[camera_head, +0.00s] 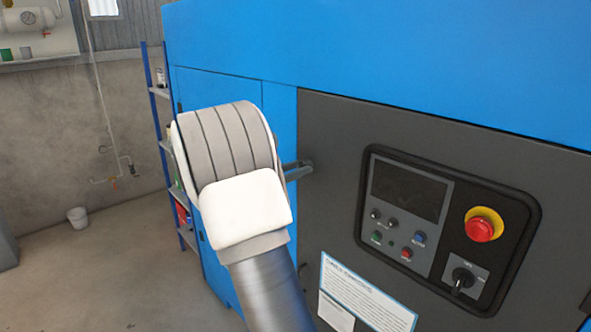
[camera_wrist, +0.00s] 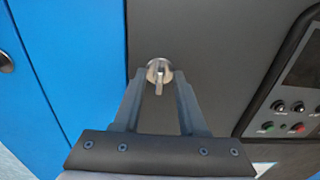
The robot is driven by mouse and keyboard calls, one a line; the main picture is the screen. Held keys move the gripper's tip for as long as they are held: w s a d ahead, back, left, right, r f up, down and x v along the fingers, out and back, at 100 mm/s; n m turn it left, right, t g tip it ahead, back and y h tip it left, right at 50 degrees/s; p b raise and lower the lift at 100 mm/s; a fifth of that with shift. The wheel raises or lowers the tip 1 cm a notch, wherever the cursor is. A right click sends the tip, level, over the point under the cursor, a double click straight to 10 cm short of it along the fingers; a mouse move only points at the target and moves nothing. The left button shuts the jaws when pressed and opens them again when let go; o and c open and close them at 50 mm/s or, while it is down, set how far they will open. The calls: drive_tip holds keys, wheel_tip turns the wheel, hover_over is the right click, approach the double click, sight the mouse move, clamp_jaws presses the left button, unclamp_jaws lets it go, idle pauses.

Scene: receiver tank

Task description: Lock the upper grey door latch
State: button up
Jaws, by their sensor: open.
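The upper grey door latch (camera_wrist: 159,73) shows in the wrist view as a round metal piece with a small lever pointing down, near the left edge of the dark grey door (camera_wrist: 210,40). My gripper (camera_wrist: 164,80) is open, its two fingers on either side of the latch lever. I cannot tell whether the fingers touch it. In the head view my gripper (camera_head: 300,168) shows only in part at the grey door's left edge. My arm hides the rest, and the latch is not visible there.
A control panel (camera_head: 448,225) with a screen, buttons, a red emergency stop (camera_head: 480,229) and a rotary switch is on the grey door, right of my gripper. Blue cabinet panels (camera_head: 220,92) lie left. A shelf (camera_head: 160,100) and white bucket (camera_head: 77,217) stand farther back.

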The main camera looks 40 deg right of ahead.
clamp_jaws()
drive_tip(key=shift+f+b, duration=0.15)
drive_tip(key=shift+b, duration=0.2)
drive_tip(key=m+b, duration=0.8)
drive_tip(key=b, duration=0.3)
drive_tip(key=m+b, duration=0.9)
drive_tip(key=b, duration=0.2)
drive_tip(key=shift+s+f+m, duration=0.15)
drive_tip(key=shift+m, duration=0.15)
unclamp_jaws()
